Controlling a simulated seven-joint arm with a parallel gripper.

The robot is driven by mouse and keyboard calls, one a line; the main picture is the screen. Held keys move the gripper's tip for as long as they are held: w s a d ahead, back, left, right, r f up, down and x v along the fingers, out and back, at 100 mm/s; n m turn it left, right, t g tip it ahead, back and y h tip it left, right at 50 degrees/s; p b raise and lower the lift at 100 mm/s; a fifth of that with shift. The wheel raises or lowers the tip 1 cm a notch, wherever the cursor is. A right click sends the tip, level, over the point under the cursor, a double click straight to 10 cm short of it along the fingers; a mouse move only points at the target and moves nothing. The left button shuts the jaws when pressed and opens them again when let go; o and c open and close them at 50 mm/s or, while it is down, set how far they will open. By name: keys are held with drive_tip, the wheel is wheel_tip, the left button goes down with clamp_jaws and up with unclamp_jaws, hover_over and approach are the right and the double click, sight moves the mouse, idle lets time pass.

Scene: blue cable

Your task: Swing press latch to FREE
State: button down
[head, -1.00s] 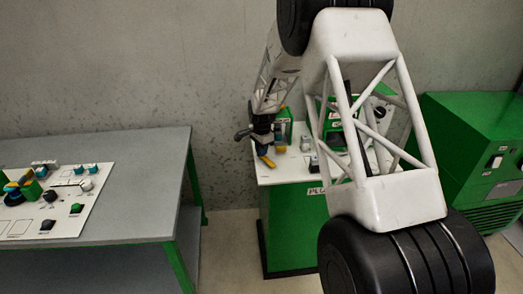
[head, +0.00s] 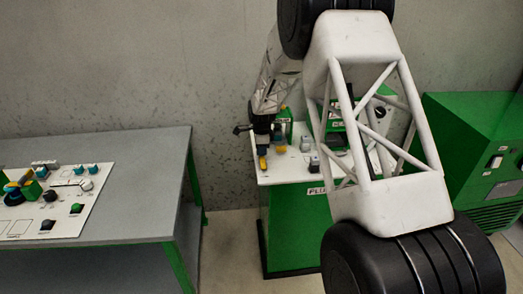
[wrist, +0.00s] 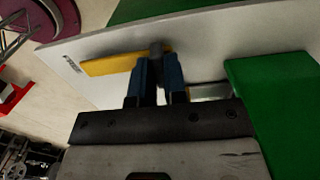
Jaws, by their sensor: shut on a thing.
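The press latch is a yellow bar (head: 262,164) on the white top of the green cabinet, near its left end. In the wrist view the yellow bar (wrist: 108,65) lies across the white panel, its free end toward the left, with a dark grey post at its right end. My gripper (wrist: 158,62) has its blue fingers shut on that post. In the head view my gripper (head: 262,150) is above the latch and hides part of it.
A green block (wrist: 280,110) stands close to the right of my fingers in the wrist view. The cabinet's white top (head: 292,176) also carries small grey switches. A grey table (head: 130,195) with a control panel stands left, and a green machine (head: 470,150) stands right.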

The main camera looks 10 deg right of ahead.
drive_tip(key=c, duration=1.2)
unclamp_jaws()
drive_tip(key=shift+o, duration=0.2)
drive_tip(key=shift+r, duration=3.9)
